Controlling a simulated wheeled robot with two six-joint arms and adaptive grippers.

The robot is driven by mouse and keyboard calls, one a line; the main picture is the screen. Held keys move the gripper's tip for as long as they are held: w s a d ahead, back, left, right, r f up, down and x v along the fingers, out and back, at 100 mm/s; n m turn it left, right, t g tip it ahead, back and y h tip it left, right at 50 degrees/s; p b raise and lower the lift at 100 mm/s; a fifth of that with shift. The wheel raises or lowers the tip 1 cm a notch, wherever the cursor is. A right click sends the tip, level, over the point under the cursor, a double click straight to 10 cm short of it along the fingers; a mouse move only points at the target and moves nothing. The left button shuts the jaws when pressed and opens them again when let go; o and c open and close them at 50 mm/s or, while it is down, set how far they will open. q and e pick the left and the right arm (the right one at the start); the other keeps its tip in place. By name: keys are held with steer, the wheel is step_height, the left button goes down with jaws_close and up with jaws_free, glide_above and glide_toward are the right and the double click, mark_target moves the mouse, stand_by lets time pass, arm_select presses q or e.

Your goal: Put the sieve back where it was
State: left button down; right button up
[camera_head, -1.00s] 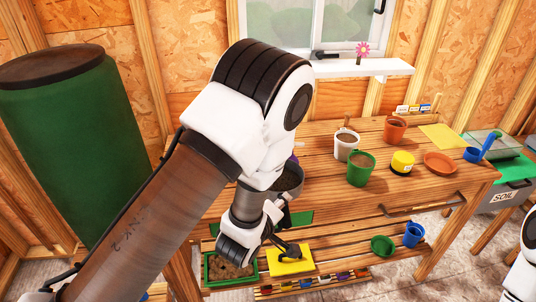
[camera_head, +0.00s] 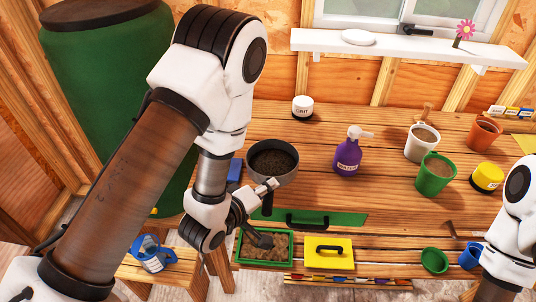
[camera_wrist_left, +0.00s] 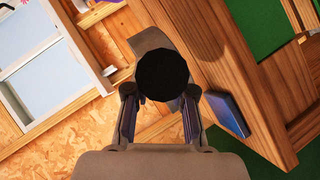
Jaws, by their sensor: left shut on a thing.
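The sieve (camera_head: 274,161) is a round grey pan with a dark inside, held level by the left end of the wooden bench. Whether the dark inside is mesh or soil I cannot tell. My left gripper (camera_head: 258,204) is shut on it at the near side. In the left wrist view a round black end (camera_wrist_left: 163,75), apparently of its handle, sits between the fingers and hides much of the grey pan (camera_wrist_left: 150,42) behind it. My right arm shows at the right edge, but its gripper is out of view.
The bench (camera_head: 310,155) carries a purple spray bottle (camera_head: 347,155), a white jar (camera_head: 302,107), several pots and a yellow tub (camera_head: 487,178). A green tray of soil (camera_head: 241,246) and a yellow lid (camera_head: 328,263) are near its front. A green barrel (camera_head: 110,100) stands left.

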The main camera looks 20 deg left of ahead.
mark_target(266, 179)
arm_select(q)
steer(key=shift+w+a+f+b, duration=0.2)
steer(key=shift+w+f+b, duration=0.4)
steer(key=shift+b, duration=0.3)
steer(key=shift+w+a+r+p, duration=0.15)
steer(key=shift+w+r+p, duration=0.2)
steer(key=shift+w, duration=0.15)
steer(key=shift+w+a+r+p, duration=0.1)
steer(key=shift+w+r+p, duration=0.15)
steer(key=shift+w, duration=0.2)
steer(key=w+a+p, duration=0.1)
steer(key=w, duration=0.2)
steer(key=w+a+f+p, duration=0.1)
steer(key=w, duration=0.3)
steer(key=w+a+p, duration=0.1)
steer(key=w, duration=0.3)
steer(key=shift+w+f, duration=0.15)
steer(key=shift+f, duration=0.15)
steer(key=shift+w+a+f, duration=0.15)
steer(key=shift+w, duration=0.1)
step_height(266, 179, down, 3)
steer(key=shift+s+r+p, duration=0.1)
steer(key=shift+s+p, duration=0.05)
steer(key=shift+p, duration=0.45)
steer(key=shift+f, duration=0.3)
arm_select(e)
steer(key=shift+w+r, duration=0.2)
steer(key=shift+r, duration=0.75)
steer(key=shift+f, duration=0.15)
